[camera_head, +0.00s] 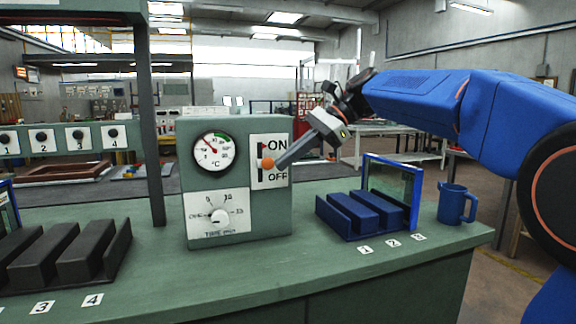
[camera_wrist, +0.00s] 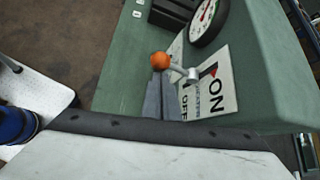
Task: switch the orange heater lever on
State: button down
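The heater (camera_head: 240,225) is a green box with a dial gauge and a timer knob. Its orange lever knob (camera_head: 268,163) stands out in front of a white ON/OFF plate (camera_head: 272,184), at a height between the two words. In the wrist view the orange knob (camera_wrist: 160,60) is on a short metal stem that runs to the plate. My gripper (camera_head: 281,163) reaches in from the right, its fingertips right at the knob. In the wrist view my fingers (camera_wrist: 160,82) look closed together, with the knob just past their tips. I cannot tell whether they touch it.
The green bench (camera_head: 330,262) carries a blue rack (camera_head: 361,215) with blocks and a blue mug (camera_head: 456,204) on the right. Dark blocks (camera_head: 75,250) lie at the left. A dark post (camera_head: 150,120) stands left of the heater. The bench front is clear.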

jog(key=shift+a+r, duration=0.1)
jog(key=shift+r, duration=0.75)
jog(key=shift+f, duration=0.1)
jog(key=w+d+r, duration=0.3)
jog(key=d+r, duration=0.1)
jog(key=d, duration=0.6)
jog(key=shift+d+r, duration=0.15)
jog(key=shift+d, duration=0.15)
dwell(0.3)
